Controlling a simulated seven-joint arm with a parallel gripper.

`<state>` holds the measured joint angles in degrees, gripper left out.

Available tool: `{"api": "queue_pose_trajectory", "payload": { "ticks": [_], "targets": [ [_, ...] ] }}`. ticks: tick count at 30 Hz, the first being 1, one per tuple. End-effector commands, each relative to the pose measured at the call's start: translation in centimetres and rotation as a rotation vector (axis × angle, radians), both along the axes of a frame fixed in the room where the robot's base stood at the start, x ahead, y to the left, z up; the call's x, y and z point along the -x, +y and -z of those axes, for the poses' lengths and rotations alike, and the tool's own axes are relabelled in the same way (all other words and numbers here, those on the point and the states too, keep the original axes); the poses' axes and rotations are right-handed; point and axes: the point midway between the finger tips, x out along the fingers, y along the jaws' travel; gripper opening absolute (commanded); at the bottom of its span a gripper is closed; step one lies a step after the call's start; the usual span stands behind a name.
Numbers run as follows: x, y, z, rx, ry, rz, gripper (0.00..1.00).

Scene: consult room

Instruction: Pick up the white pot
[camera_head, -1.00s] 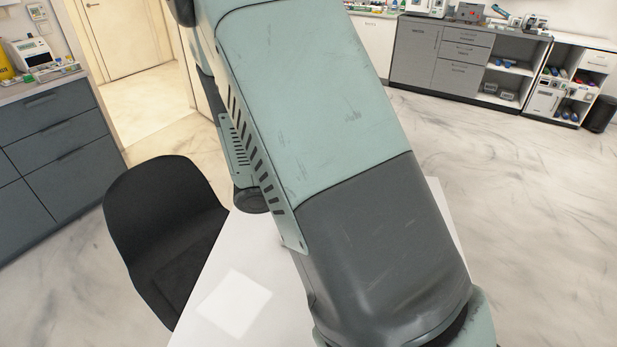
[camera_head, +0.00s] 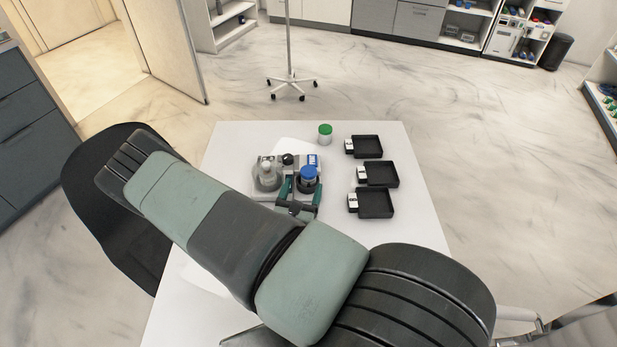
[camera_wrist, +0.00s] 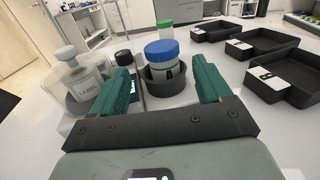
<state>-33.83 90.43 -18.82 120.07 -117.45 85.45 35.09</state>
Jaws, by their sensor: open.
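Two whitish pots with lids are in view. One has a blue lid (camera_head: 309,172) and a dark letter on its pale body; it sits in a dark round holder (camera_wrist: 165,88). The other has a green lid (camera_head: 325,134) and stands alone near the table's far edge. In the wrist view the blue-lidded pot (camera_wrist: 161,55) is ahead between my fingers, with the green-lidded pot (camera_wrist: 166,36) behind it. My gripper (camera_wrist: 163,82) is open and empty, its green fingers either side of the holder. Whether they touch it I cannot tell.
A clear labelled bottle (camera_wrist: 80,80) stands left of my left finger, with a small black-capped item (camera_wrist: 123,57) beside it. Three black trays with white labels (camera_head: 366,147) (camera_head: 380,174) (camera_head: 375,204) line the right side. The white table (camera_head: 420,215) is bare along its right edge.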

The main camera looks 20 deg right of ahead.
Motion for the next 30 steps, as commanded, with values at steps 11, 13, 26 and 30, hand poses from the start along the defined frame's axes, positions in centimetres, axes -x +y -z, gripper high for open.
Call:
{"api": "queue_pose_trajectory", "payload": {
  "ticks": [11, 13, 26, 30],
  "targets": [
    [-3.2, -2.6, -0.1, 0.0, -0.002, 0.005, 0.78],
    [-4.1, -3.3, -0.1, 0.0, -0.003, 0.005, 0.78],
    [-6.3, -4.9, -0.1, 0.0, -0.001, 0.003, 0.78],
    [-6.3, -4.9, -0.1, 0.0, -0.001, 0.003, 0.64]
  ]
}}
